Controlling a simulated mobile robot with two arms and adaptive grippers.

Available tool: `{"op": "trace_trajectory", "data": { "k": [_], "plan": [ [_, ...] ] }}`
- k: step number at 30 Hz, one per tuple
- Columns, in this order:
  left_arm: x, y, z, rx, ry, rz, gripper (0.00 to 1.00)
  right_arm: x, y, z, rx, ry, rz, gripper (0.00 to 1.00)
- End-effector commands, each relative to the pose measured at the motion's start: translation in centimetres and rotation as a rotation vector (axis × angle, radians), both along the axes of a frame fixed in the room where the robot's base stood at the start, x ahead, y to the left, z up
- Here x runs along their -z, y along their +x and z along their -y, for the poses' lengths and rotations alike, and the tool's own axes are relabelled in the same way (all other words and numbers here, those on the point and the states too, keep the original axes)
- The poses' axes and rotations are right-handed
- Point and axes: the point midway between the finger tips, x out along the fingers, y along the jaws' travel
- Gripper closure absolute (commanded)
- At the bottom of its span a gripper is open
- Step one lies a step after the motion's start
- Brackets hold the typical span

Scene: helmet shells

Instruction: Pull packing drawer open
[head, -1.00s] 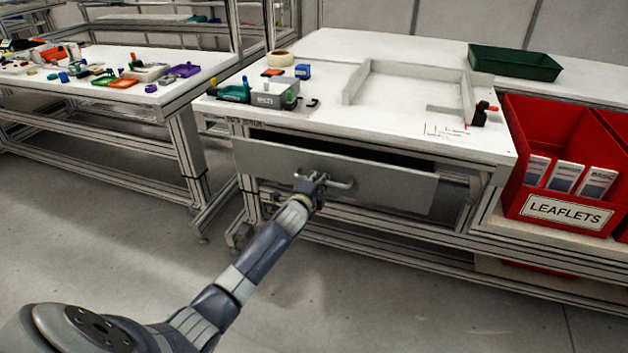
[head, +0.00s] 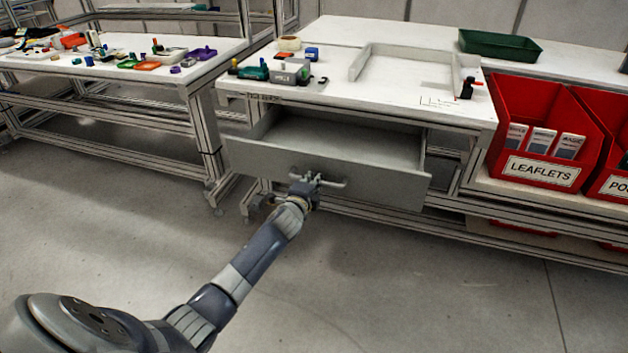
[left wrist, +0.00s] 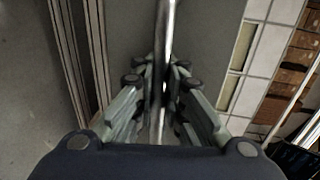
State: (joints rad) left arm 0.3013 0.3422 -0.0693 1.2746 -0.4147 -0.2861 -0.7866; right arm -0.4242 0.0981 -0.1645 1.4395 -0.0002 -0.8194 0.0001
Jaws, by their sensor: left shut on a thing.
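The packing drawer (head: 385,187) is a grey drawer under the white packing table (head: 350,101). It stands well out from the table, and its bare inside floor shows. Its bar handle (head: 333,184) is on the middle of the front. My left gripper (head: 313,181) is shut on the handle. In the left wrist view the fingers (left wrist: 162,85) sit on both sides of the metal handle bar (left wrist: 166,35), with the grey drawer front behind. My right gripper is not in view.
Red bins (head: 542,130) with leaflets stand to the right. A green tray (head: 500,46) is on the table's far right. A second table (head: 120,70) with small coloured parts stands at left. The floor (head: 400,290) in front of the drawer is clear.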

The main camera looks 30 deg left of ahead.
Motion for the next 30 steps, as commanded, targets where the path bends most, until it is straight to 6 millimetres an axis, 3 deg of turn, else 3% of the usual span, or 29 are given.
{"op": "trace_trajectory", "data": {
  "k": [8, 9, 11, 23, 30],
  "plan": [
    [-0.3, 0.1, 0.0, 0.001, 0.001, 0.005, 1.0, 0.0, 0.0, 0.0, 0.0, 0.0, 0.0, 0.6],
    [-0.3, 0.1, 0.0, 0.001, 0.001, 0.005, 0.83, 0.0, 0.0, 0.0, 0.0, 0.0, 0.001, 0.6],
    [-0.2, 0.1, 0.0, 0.0, 0.001, 0.004, 0.69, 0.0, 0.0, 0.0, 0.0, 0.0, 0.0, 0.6],
    [-0.2, -0.2, 0.0, 0.001, 0.001, 0.003, 0.69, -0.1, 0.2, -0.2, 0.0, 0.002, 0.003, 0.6],
    [-0.6, -2.7, 0.6, 0.002, 0.001, 0.002, 0.69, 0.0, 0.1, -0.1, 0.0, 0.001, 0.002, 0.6]
  ]
}}
